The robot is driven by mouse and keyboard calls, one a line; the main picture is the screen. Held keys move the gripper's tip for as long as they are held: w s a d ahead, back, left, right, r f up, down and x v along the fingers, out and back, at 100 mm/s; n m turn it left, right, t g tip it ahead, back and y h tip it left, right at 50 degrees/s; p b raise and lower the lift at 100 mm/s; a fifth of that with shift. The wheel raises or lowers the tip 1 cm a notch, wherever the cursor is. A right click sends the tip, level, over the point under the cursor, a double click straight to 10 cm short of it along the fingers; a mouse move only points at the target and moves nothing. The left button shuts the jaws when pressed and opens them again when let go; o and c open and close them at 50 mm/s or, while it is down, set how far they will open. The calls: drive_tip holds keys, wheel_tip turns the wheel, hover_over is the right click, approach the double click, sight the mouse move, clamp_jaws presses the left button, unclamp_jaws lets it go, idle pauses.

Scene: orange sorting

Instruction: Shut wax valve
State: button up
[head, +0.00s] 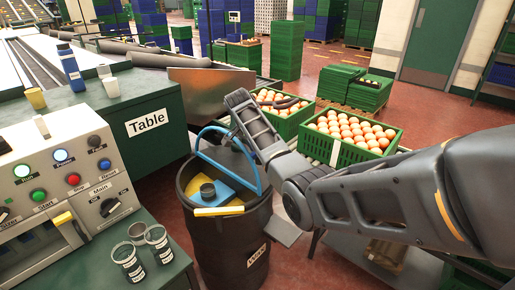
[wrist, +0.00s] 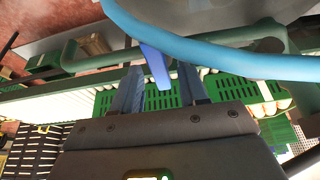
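A dark barrel (head: 228,245) with a partly readable label, seemingly "Wax", stands right of the control table in the head view. A light blue pipe (head: 213,129) arches over its top and crosses the upper wrist view (wrist: 220,58). In the wrist view a darker blue bar (wrist: 155,66), seemingly the valve lever, hangs below the pipe. My gripper (wrist: 160,82) is open, its two fingers either side of that bar with gaps showing. Contact cannot be told. In the head view my arm reaches over from the right and the fingertips cannot be made out.
Green crates of eggs or oranges (head: 352,155) stand behind the barrel, close to my arm. The control panel (head: 65,175) and a table (head: 150,122) marked "Table" are at left.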

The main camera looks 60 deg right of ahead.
sight(252, 154)
drive_tip(key=v, duration=0.7)
drive_tip(key=shift+a+r, duration=0.15)
drive_tip(key=shift+r, duration=0.2)
idle(0.5)
